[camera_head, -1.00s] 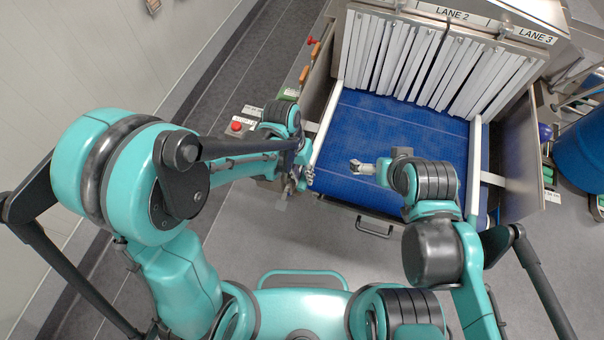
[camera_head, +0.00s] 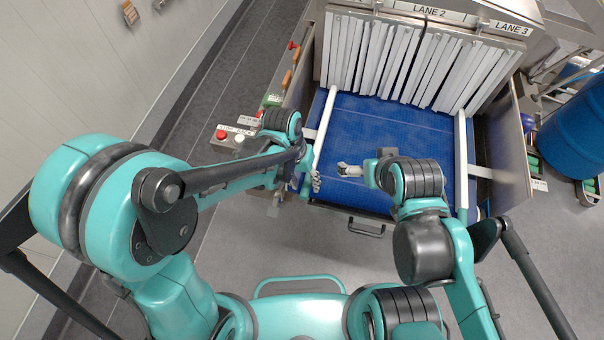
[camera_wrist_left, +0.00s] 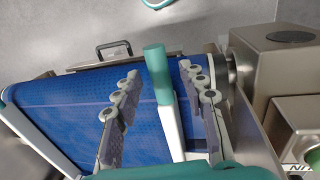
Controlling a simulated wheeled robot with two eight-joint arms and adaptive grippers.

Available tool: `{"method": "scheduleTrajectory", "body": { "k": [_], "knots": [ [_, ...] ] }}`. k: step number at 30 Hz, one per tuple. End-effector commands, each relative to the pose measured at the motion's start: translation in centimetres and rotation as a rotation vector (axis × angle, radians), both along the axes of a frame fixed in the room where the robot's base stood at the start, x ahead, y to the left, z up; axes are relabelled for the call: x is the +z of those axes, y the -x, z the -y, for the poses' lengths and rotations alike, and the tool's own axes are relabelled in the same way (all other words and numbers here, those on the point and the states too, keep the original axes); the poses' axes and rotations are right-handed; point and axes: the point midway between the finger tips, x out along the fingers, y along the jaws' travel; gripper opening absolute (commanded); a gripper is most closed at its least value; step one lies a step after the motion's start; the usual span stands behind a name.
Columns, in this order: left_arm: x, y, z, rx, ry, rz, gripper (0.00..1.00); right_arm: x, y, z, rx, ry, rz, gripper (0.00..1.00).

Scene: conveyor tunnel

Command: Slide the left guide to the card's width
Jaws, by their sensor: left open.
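The left guide (camera_head: 327,120) is a white rail along the left part of the blue belt (camera_head: 390,125), with a strip of belt showing on its outer side. In the left wrist view the guide (camera_wrist_left: 172,132) has a teal end piece (camera_wrist_left: 157,72). My left gripper (camera_head: 312,182) is at the guide's near end; in the wrist view its open fingers (camera_wrist_left: 162,102) stand on either side of the rail, with gaps. My right gripper (camera_head: 350,170) hangs over the belt, and its jaw state is unclear. I cannot make out the card.
A second white guide (camera_head: 461,150) runs along the belt's right side. White strip curtains (camera_head: 410,65) close the far tunnel mouth under the lane signs. A red button (camera_head: 221,134) sits left of the belt. A blue drum (camera_head: 575,128) stands at the right.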

Motion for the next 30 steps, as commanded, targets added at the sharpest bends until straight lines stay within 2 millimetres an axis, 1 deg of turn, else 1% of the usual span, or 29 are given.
{"method": "scheduleTrajectory", "body": {
  "k": [5, 12, 16, 21, 30],
  "knots": [
    [2.9, -0.1, -0.6, 0.001, 0.0, 0.0, 0.42, 0.0, 0.0, 0.0, 0.0, 0.0, 0.0, 1.0],
    [7.9, -0.4, -1.5, 0.001, 0.0, 0.0, 0.42, 0.0, 0.0, 0.0, 0.0, 0.0, 0.0, 1.0],
    [9.9, -0.6, -1.9, 0.001, 0.0, 0.0, 0.42, 0.0, 0.0, 0.0, 0.0, 0.0, 0.0, 1.0],
    [11.1, -0.6, -2.1, 0.0, 0.0, 0.0, 0.42, 0.0, 0.0, 0.0, 0.0, 0.0, 0.0, 1.0],
    [11.2, -0.6, -2.1, 0.0, -0.001, 0.0, 0.42, 0.0, 0.0, 0.0, 0.0, 0.0, 0.0, 1.0]
  ]
}}
